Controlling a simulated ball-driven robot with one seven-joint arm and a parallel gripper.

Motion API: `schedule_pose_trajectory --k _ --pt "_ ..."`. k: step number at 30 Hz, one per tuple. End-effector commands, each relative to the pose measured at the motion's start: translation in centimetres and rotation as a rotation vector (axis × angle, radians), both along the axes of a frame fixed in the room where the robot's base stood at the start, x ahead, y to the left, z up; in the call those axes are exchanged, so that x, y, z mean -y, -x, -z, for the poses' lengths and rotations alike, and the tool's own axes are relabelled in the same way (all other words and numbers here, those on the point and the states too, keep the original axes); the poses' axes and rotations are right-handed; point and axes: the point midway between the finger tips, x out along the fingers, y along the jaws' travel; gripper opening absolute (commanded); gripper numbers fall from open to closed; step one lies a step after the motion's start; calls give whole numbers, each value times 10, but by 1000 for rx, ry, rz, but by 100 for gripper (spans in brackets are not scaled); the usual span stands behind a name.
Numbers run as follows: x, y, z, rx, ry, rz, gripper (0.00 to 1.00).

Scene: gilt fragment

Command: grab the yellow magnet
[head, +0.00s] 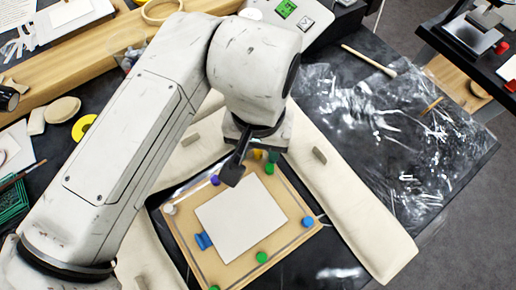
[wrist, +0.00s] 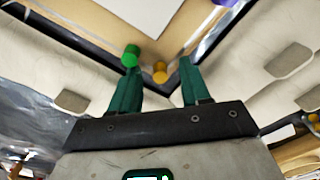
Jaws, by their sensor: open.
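The yellow magnet (wrist: 160,73) is a small round peg near the corner of the wooden board. In the wrist view it shows between the two green fingers of my open gripper (wrist: 160,66), near their tips; I cannot tell whether they touch it.
The board (head: 287,187) holds a blank pale sheet (head: 241,218) and several other magnets, including purple, blue and green ones. Padded pale bolsters (head: 345,190) surround it. Crumpled clear film (head: 375,120) and a brush (head: 370,60) lie to the right.

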Motion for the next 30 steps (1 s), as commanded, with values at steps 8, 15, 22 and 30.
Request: schedule_pose_trajectory --k 8,15,22,30 --pt "0 0 0 0 0 0 22" --pt "0 0 0 0 0 0 0" --pt "0 0 0 0 0 0 0" --pt "0 0 -7 1 0 0 0"
